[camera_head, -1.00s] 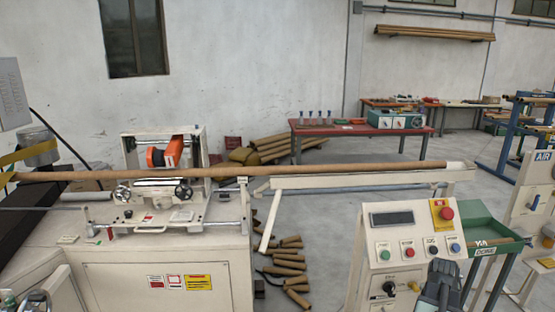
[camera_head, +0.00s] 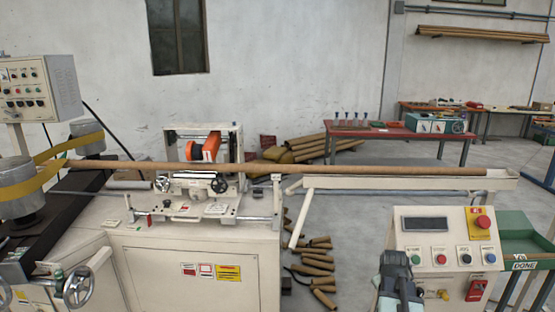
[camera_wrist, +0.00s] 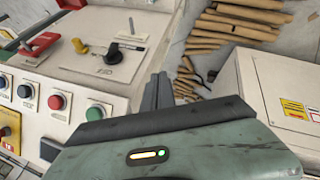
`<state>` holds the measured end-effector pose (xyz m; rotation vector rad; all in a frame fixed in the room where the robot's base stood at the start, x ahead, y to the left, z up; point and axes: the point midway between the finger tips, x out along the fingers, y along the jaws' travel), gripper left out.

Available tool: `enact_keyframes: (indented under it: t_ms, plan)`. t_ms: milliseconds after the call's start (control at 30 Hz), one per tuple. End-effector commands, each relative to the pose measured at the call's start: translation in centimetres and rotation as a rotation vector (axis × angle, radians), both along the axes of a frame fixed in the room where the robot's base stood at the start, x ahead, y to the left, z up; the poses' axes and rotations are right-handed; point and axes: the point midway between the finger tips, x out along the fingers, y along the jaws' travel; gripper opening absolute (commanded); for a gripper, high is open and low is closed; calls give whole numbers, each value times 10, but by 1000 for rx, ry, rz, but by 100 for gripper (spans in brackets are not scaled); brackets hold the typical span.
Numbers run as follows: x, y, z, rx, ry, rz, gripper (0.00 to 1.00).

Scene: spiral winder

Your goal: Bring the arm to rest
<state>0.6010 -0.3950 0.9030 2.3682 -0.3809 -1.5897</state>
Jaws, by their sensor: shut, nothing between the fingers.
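My gripper (camera_head: 397,258) is at the bottom of the head view, just left of the control panel (camera_head: 432,247) with its coloured buttons. In the wrist view my gripper (camera_wrist: 158,92) has its dark fingers together and empty. They point at the gap between the control panel (camera_wrist: 85,60) on the left and the white machine cabinet (camera_wrist: 270,85) on the right. I cannot tell the exact distance to the panel, but no contact shows.
The winder (camera_head: 190,250) with a long brown tube (camera_head: 350,170) stands left and centre. Several cut tubes (camera_head: 318,270) lie on the floor, also in the wrist view (camera_wrist: 230,25). A green DONE bin (camera_head: 525,228) is at right. A red-topped table (camera_head: 395,131) stands behind.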

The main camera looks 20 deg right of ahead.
Motion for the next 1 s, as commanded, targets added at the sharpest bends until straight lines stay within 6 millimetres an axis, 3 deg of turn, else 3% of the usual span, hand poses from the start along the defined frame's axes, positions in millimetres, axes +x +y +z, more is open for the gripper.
enact_keyframes:
  t_ms: [33, 100, 233, 300, 400, 500, 600, 667, 1000]
  plan:
    - [21, 40, -1, 12, 6, 60, 0]
    - [43, 98, -5, 38, 21, 133, 0]
    - [63, 210, -12, 104, 67, 240, 0]
    - [63, 268, -17, 146, 103, 279, 0]
    - [49, 340, -24, 207, 168, 303, 0]
    - [23, 389, -29, 267, 247, 274, 0]
    - [-13, 398, -33, 342, 343, 127, 0]
    - [-24, 399, -33, 365, 379, 56, 0]
    - [-27, 395, -33, 377, 386, -1, 0]
